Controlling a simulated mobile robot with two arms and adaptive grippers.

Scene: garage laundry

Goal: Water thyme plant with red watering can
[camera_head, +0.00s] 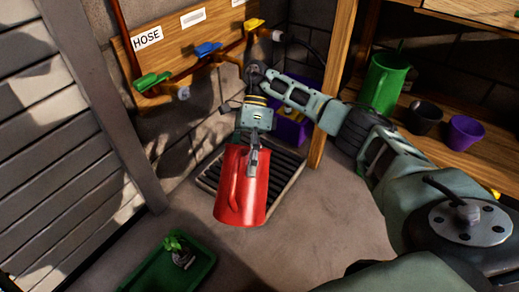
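The red watering can (250,201) is in the middle of the head view, in front of a dark floor grate. My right gripper (253,163) comes down from above and is shut on the can near its top. The can looks roughly upright; its far side and spout are hidden. A small green-leaved plant in a grey pot (181,252), likely the thyme, stands in a green tray (205,268) at the lower left, apart from the can. My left gripper is not in view.
Green, blue and yellow taps (208,49) are on a board marked HOSE behind. A purple container (292,127) stands behind the grate (290,172). A wooden shelf at right holds a green can (382,82) and pots (466,132). The floor between can and tray is clear.

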